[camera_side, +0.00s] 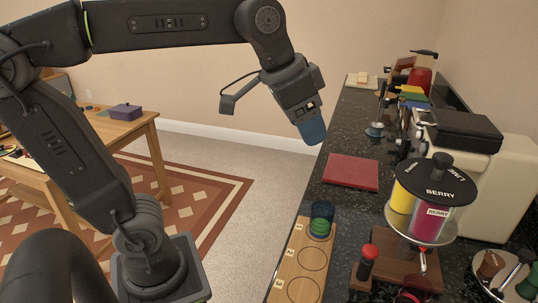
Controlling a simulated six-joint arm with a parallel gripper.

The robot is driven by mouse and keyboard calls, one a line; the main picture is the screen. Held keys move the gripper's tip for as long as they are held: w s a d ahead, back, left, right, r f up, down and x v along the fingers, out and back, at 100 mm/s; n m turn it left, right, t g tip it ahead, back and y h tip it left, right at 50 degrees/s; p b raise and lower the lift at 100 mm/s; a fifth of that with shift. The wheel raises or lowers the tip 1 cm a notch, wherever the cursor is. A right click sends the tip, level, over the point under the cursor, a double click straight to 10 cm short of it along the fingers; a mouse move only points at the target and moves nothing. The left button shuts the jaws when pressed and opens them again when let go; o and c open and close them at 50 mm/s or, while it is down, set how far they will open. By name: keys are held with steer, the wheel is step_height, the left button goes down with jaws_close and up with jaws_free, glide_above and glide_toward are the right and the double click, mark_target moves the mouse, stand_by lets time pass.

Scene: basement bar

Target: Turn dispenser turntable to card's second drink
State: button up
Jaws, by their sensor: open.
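The dispenser turntable has a round black top (437,180) with a central knob. BERRY faces the front, LIME is at the right rim, and a third label at the left is too small to read. Under it hang a yellow canister (402,198) and a magenta one marked BERRY (430,221); a small red-tipped spout shows below. A wooden board (283,272) has rings numbered 1, 2, 3. A dark cup with green bands (320,221) stands at ring 1. I cannot make out a drink card. My gripper (312,130), with blue fingers, is open and empty, above and left of the counter, well away from the turntable.
A red flat pad (351,171) lies on the dark counter (345,130). A cream machine (504,185) stands behind the dispenser. A round tray (484,262) holds small items at right. A wooden table (135,127) is at left.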

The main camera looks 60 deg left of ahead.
steer(key=s+a+f+n, duration=0.1)
steer(key=s+a+f, duration=0.1)
steer(key=s+f, duration=0.3)
steer(key=shift+s+f+n+t+y, duration=0.3)
steer(key=shift+s+f, duration=0.1)
steer(key=shift+f, duration=0.15)
steer(key=shift+n, duration=0.5)
steer(key=s+f, duration=0.2)
steer(key=f, duration=0.1)
steer(key=s+f, duration=0.1)
steer(key=shift+s+a+f, duration=0.15)
steer(key=shift+a, duration=0.2)
steer(key=shift+c, duration=0.2)
stand_by(0.7)
